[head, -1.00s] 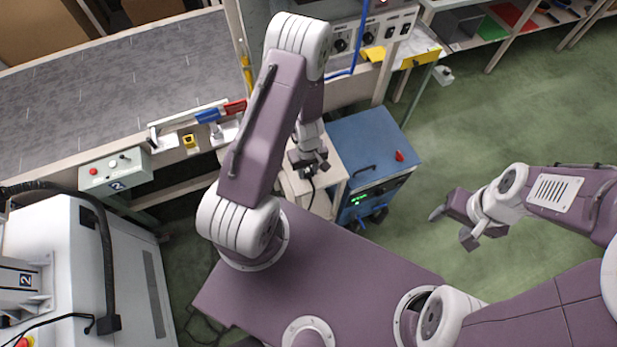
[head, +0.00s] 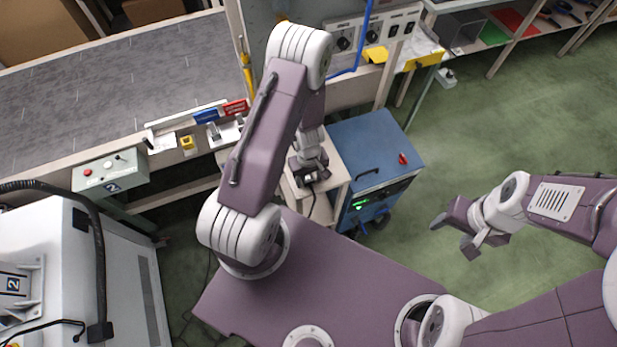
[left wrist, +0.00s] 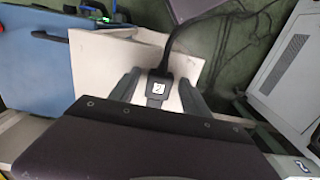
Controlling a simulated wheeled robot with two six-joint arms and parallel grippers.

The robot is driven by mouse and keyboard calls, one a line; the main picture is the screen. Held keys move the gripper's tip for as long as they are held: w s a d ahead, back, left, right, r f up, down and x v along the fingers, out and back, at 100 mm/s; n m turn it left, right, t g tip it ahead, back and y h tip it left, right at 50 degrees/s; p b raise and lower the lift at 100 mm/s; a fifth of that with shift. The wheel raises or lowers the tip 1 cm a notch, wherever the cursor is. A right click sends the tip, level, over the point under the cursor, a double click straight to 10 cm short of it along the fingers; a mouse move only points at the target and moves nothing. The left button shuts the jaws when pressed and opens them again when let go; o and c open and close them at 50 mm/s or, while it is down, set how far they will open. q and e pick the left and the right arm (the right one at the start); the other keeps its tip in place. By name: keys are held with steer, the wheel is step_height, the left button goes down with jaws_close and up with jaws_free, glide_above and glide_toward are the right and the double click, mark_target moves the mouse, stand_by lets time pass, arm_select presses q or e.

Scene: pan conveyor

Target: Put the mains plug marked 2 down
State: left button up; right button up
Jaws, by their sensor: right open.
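The mains plug marked 2 (left wrist: 157,88) is dark with a white label, and its black cable runs away to the top in the left wrist view. It is between the two fingers of my left gripper (left wrist: 159,84), with a narrow gap seeming to show on each side, over a pale wooden surface (left wrist: 98,65). I cannot tell for sure whether the plug touches that surface. In the head view my left gripper (head: 310,178) is over the small pale stand beside the blue cabinet. My right gripper (head: 452,232) is open and empty above the green floor.
The blue cabinet (head: 372,145) stands right of the pale stand, with a red object (head: 403,158) on top. Green floor at the right is clear.

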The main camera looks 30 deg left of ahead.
mark_target(308, 179)
arm_select(q)
step_height(308, 179, up, 12)
steer(key=p, duration=1.2)
steer(key=shift+r, duration=0.15)
stand_by(0.4)
